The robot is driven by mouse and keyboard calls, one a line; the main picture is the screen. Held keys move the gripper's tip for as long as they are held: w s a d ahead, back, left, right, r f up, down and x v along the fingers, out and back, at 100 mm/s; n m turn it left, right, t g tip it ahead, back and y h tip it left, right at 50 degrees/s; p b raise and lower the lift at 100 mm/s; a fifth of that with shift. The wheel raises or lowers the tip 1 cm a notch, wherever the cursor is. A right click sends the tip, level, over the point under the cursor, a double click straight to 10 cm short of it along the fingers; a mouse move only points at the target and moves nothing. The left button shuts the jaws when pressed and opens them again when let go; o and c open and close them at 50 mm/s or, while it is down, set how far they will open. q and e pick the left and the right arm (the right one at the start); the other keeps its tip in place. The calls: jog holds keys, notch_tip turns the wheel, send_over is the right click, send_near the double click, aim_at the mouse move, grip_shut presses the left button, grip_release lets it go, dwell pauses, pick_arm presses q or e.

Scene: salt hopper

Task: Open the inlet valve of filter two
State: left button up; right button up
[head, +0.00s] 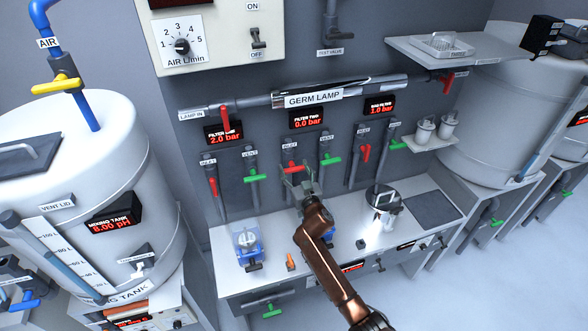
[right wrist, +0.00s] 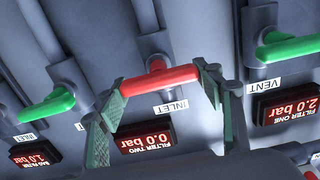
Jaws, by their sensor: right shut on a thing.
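The red inlet valve handle of filter two (head: 293,168) is on the dark back panel, under the filter two display (head: 308,118) that reads 0.0 bar. In the right wrist view, which is upside down, the red handle (right wrist: 158,80) lies across its grey pipe above the INLET label (right wrist: 171,107). My right gripper (right wrist: 160,88) has one finger at each end of the handle and is shut on it. In the head view my right gripper (head: 299,180) partly hides the handle and the pipe below. My left gripper is not in view.
Filter two's green vent handle (head: 326,160) is close on the right. Filter one's green vent handle (head: 252,176) and red inlet handle (head: 213,187) are on the left. A blue filter unit (head: 247,243) and a shiny metal container (head: 383,197) stand on the bench below.

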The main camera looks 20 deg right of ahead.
jog(key=shift+c, duration=1.4)
jog(key=shift+n, duration=0.3)
jog(key=n, duration=0.3)
jog(key=shift+a+n, duration=0.1)
jog(key=shift+n, duration=0.2)
jog(key=n, duration=0.4)
jog(key=shift+a+f+n, duration=0.15)
jog(key=shift+n, duration=0.15)
jog(key=n, duration=0.4)
jog(key=shift+f+n, duration=0.1)
jog(key=shift+n, duration=0.2)
jog(key=shift+a+f+n, duration=0.1)
jog(key=shift+f+n, duration=0.05)
jog(key=shift+n, duration=2.05)
